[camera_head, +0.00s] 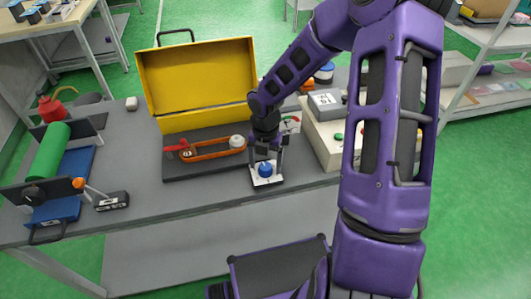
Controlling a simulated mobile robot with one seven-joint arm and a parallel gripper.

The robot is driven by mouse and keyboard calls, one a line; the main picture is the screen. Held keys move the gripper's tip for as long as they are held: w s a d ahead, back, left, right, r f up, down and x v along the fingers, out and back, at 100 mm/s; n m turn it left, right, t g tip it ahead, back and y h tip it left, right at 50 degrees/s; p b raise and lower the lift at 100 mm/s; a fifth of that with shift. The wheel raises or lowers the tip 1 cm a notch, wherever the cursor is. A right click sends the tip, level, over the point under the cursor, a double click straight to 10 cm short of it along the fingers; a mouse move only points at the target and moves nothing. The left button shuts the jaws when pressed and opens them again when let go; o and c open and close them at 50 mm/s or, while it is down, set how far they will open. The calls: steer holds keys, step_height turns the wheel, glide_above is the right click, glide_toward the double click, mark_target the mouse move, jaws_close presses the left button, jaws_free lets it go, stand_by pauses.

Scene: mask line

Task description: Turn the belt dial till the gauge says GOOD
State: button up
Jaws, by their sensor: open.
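A blue dial (265,170) sits on a small white-topped block near the front edge of the bench. My gripper (267,158) points down right above the dial, with its open fingers at either side of the knob's top. I cannot tell whether they touch it. An orange belt (214,150) lies on a dark plate to the left of my gripper, with a white roller at its right end. A gauge (290,123) with a white face stands just behind my gripper. My arm partly hides it, and its reading is too small to tell.
A yellow open-lidded case (198,82) stands behind the belt. A pale machine (322,143) stands close at the right. Bare grey bench lies between the black box and the belt plate.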

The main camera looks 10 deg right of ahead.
mark_target(266, 166)
step_height(266, 166, up, 17)
stand_by(0.4)
steer(key=shift+r, duration=0.1)
